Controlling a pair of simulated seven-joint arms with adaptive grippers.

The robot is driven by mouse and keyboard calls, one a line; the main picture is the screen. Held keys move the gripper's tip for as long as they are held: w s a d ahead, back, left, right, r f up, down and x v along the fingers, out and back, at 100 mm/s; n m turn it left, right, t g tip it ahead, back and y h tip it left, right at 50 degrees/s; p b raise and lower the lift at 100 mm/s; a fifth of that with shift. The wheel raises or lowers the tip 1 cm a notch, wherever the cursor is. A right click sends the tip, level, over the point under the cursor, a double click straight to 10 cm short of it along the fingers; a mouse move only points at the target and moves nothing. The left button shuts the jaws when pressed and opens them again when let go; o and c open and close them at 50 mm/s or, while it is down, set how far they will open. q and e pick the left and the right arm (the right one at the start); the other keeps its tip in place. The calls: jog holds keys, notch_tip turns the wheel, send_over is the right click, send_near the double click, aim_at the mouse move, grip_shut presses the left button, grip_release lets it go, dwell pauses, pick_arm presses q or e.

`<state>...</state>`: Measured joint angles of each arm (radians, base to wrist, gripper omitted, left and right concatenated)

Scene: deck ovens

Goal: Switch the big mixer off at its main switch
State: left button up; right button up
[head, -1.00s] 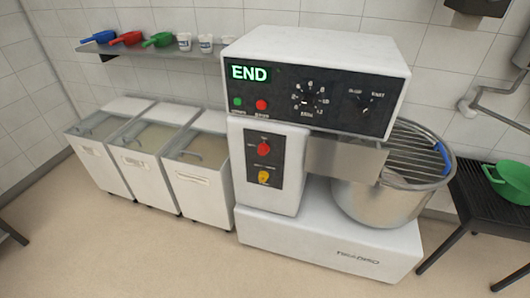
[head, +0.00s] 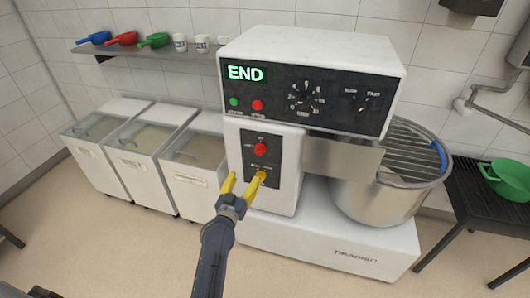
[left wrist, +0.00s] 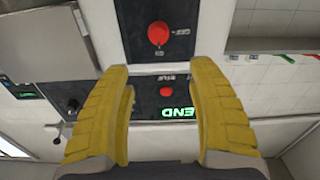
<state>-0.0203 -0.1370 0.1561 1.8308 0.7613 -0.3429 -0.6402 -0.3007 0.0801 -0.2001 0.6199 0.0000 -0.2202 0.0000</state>
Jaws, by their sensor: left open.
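The big mixer (head: 318,48) stands in the middle of the head view, its display reading END. The labels there are too small to read. My left gripper (head: 244,182), with yellow fingers, is open in front of this panel; its right finger overlaps the lower knob, and I cannot tell whether they touch. In the left wrist view, upside down, a red knob (left wrist: 158,33) shows beyond the open fingers. My right gripper is not in view.
The steel bowl (head: 375,200) with its wire guard (head: 405,145) is on the mixer's right. Lidded bins (head: 195,190) stand to the left under a shelf (head: 150,50) with scoops and cups. A green bowl (head: 508,180) sits on a dark table at right.

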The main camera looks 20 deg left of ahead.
aim_at(258, 153)
pick_arm(q)
jog(key=shift+m, duration=0.4)
jog(key=w, duration=1.7)
jog(key=shift+w+d+f, duration=0.2)
jog(key=shift+d, duration=0.15)
jog(key=shift+o, duration=0.2)
grip_shut()
